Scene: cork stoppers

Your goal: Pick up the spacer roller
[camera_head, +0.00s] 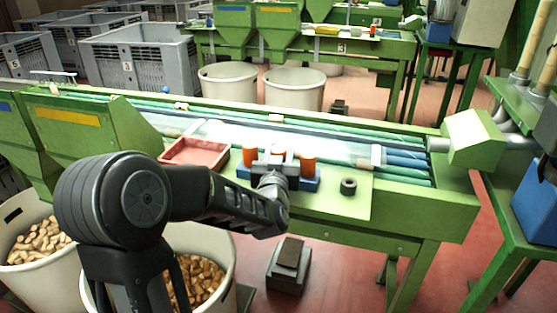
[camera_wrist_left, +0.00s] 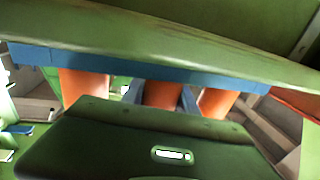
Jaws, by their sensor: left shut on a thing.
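A blue holder (camera_head: 312,185) stands on the green machine top and bears upright orange rollers. One orange roller (camera_head: 250,156) is at its left and another (camera_head: 308,166) at its right. My left gripper (camera_head: 278,161) is at the middle of the holder, shut on the middle spacer roller (camera_wrist_left: 162,93), with one finger on each side of it. In the left wrist view, the blue holder (camera_wrist_left: 40,55) runs across the top and the other rollers flank the fingers (camera_wrist_left: 162,98). I cannot tell whether the middle roller is clear of the holder. My right gripper is out of view.
A red tray (camera_head: 195,152) lies left of the holder. A dark ring (camera_head: 348,186) lies to its right on the green plate (camera_head: 340,208). A long conveyor (camera_head: 310,140) runs behind. Bins of corks (camera_head: 40,240) stand below on the left.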

